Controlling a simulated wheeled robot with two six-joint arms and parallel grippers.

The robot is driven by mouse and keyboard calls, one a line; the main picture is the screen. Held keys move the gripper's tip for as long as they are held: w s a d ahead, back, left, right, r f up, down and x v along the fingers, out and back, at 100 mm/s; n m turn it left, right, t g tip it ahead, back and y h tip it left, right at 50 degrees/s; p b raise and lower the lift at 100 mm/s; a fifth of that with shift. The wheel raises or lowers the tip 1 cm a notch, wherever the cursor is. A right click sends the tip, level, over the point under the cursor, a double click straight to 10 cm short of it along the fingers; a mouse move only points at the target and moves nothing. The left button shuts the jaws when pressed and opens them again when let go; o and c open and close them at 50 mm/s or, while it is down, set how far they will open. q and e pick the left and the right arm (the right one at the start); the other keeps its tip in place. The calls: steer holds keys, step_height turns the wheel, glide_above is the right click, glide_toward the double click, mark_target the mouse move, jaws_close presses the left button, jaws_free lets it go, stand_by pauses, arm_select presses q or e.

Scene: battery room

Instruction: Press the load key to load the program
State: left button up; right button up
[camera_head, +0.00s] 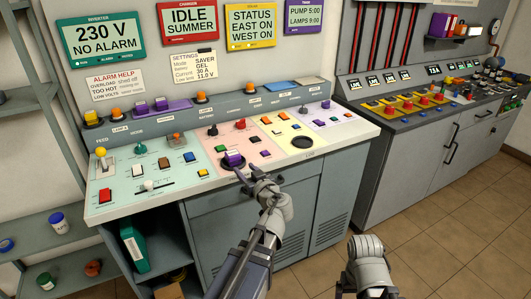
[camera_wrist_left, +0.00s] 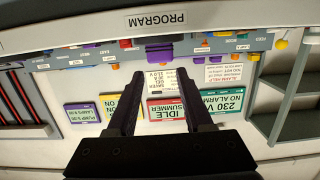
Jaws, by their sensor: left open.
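The load key cannot be singled out, as the small labels are not readable. The pink panel (camera_head: 217,147) carries a dark joystick, a red button (camera_head: 240,124) and small dark keys (camera_head: 253,140). A PROGRAM label (camera_wrist_left: 155,20) is on the desk edge there.
The yellow panel (camera_head: 287,125) lies to the right with a dark round disc (camera_head: 303,142). The green panel (camera_head: 130,175) at left holds a yellow lever and several keys. Wall signs (camera_head: 188,23) hang above. A second counter (camera_head: 415,115) stands at right, with open floor before it.

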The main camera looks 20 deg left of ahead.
arm_select(q)
jaws_close()
stand_by(1.2)
